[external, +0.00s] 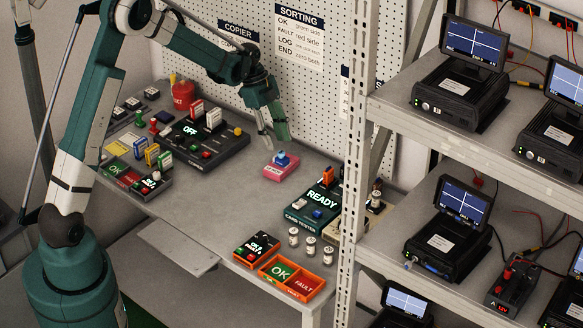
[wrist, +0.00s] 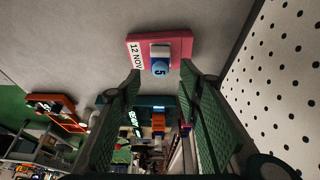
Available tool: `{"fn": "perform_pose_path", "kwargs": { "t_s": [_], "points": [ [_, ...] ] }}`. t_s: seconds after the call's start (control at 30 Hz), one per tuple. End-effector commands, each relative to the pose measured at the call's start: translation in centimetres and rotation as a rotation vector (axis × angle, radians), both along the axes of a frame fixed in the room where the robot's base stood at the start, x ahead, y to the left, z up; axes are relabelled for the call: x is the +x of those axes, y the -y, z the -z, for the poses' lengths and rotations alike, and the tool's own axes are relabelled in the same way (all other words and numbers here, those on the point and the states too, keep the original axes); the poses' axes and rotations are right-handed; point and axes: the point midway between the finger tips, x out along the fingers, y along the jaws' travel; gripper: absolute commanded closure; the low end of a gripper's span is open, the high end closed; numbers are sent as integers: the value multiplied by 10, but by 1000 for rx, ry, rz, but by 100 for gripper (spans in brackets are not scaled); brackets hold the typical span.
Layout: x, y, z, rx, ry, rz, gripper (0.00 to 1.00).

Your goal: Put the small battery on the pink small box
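The pink small box (external: 281,166) lies on the table below my gripper, and in the wrist view the pink box (wrist: 181,42) shows a "12 NOV" label. A white-and-blue piece marked 5 (wrist: 160,66) is on its top. My gripper (external: 277,144) is open above the box, and no held object shows between its fingers (wrist: 160,78). Small white cylinders with dark tops, which look like batteries, stand by the table's right front: one (external: 294,237), another (external: 310,246) and a third (external: 328,256). I cannot tell which is the small battery.
A READY card tester (external: 311,217) stands to the right of the box. An orange OK/FAULT tray (external: 283,291) is at the front edge. A black OFF panel (external: 203,147) is at the left. A metal rack post (external: 352,165) rises at the right. Bare table lies mid-front.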

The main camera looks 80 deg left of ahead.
Motion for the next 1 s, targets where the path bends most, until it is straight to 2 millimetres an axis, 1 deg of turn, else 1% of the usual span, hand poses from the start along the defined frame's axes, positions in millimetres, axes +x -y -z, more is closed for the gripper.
{"fn": "perform_pose_path", "kwargs": {
  "t_s": [0.03,0.2,0.4,0.6,1.0],
  "points": [
    [-2,-2,-9,0,0,-1,65],
    [-10,-9,-33,0,0,-1,65],
    [-15,-15,-52,0,0,0,65],
    [-17,-17,-58,0,0,0,65],
    [-17,-17,-58,0,0,0,65]
  ]
}}
